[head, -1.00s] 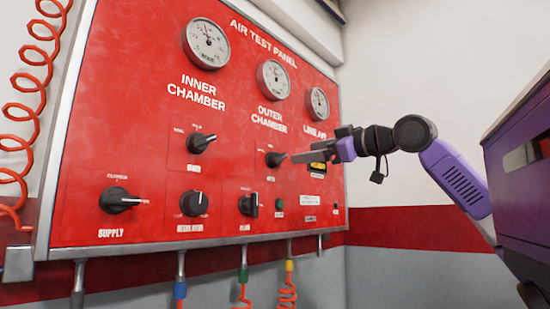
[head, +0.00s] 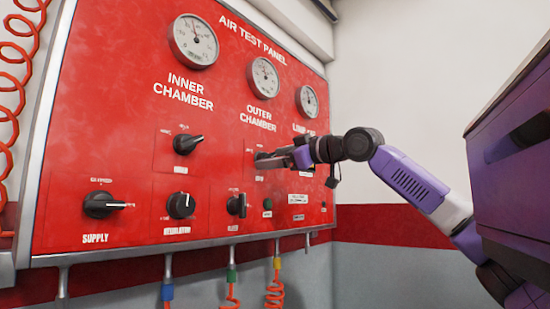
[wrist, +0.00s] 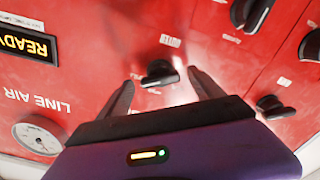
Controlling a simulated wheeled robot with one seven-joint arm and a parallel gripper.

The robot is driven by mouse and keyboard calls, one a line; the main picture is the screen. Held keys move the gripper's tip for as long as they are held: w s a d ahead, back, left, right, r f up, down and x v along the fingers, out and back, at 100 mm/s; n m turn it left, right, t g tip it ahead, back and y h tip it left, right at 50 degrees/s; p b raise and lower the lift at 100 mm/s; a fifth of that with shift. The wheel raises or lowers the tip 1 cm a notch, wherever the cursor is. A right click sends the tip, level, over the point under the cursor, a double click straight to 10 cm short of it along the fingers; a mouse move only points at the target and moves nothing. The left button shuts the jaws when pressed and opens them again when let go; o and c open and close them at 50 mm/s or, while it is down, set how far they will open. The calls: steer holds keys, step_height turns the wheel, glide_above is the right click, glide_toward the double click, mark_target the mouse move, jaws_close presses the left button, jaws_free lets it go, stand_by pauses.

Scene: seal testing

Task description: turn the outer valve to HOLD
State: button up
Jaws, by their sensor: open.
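The outer valve (wrist: 160,73) is a small black knob with a short bar handle on the red panel. In the wrist view it lies between and just past the fingertips of my gripper (wrist: 161,78). The fingers are open, one on each side of it, and I see no clear contact. In the head view my gripper (head: 272,160) reaches in from the right and covers much of the outer valve (head: 261,156), below the OUTER CHAMBER label. The small labels around the knob are too blurred to read.
The inner chamber valve (head: 187,144), supply knob (head: 104,205), regulator knob (head: 181,205) and another black knob (head: 237,205) sit left of or below my gripper. A READY display (wrist: 25,44) and line air gauge (wrist: 38,138) show in the wrist view. Hoses hang below the panel.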

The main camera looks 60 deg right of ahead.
steer(key=c, duration=1.4)
steer(key=shift+r+n+p, duration=0.15)
steer(key=shift+n+p, duration=0.45)
steer(key=shift+p, duration=0.3)
steer(key=shift+f+n+p, duration=0.2)
steer(key=shift+n+p, duration=1.15)
steer(key=shift+n, duration=3.95)
steer(key=o, duration=1.4)
